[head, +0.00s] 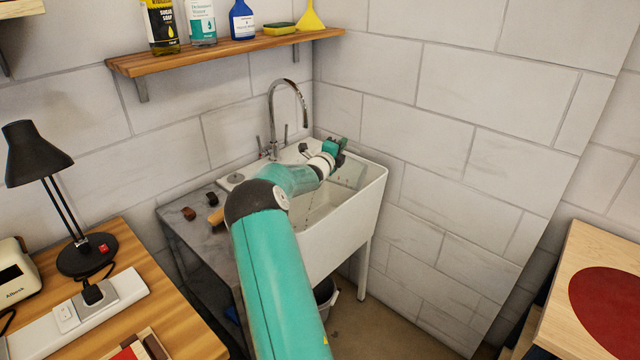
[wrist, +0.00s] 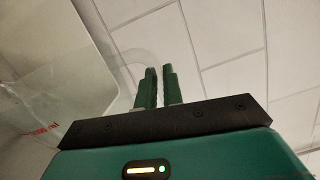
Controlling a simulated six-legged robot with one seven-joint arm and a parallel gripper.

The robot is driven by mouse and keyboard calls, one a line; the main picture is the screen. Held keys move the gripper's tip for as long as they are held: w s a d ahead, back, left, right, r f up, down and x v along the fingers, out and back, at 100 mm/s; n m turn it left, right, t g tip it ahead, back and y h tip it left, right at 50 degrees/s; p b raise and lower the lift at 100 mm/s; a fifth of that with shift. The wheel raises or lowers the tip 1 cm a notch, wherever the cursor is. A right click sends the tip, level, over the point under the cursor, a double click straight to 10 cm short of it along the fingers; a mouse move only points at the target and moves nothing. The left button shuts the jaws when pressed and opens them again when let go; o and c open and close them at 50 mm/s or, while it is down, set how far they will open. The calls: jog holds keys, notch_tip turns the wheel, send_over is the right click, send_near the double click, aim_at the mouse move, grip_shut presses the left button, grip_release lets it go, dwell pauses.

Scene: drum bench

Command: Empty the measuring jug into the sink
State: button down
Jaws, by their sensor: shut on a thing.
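The measuring jug (wrist: 62,75) is clear, with red markings, and fills the left of the wrist view. My gripper (wrist: 160,78) has its green fingers shut on the jug's clear handle. In the head view my gripper (head: 339,149) is above the back right part of the white sink (head: 335,240). There the jug is hard to make out, a faint clear shape with small red marks below the gripper, over the basin. It looks tilted, but I cannot tell how far. Whether liquid is left in it cannot be seen.
A chrome tap (head: 287,95) rises behind the sink, left of my gripper. A wooden shelf (head: 225,52) with bottles hangs above. A grey worktop (head: 190,222) adjoins the sink on the left. A block wall (head: 445,165) stands close on the right.

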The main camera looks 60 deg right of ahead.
jog(key=shift+w+a+r+n, duration=0.1)
jog(key=shift+w+r+n, duration=0.25)
jog(key=shift+w+n, duration=0.35)
dwell(0.4)
jog(key=shift+w+r+n, duration=0.2)
jog(key=shift+w+n, duration=0.2)
jog(key=shift+w, duration=0.4)
jog(key=shift+w+a+r+n, duration=0.1)
jog(key=shift+w+a+n, duration=0.05)
jog(key=shift+w+n, duration=0.55)
jog(key=w+n, duration=0.4)
jog(key=w, duration=0.3)
jog(key=shift+a+f+n+t, duration=0.3)
jog(key=shift+n+t, duration=0.1)
jog(key=shift+w, duration=0.1)
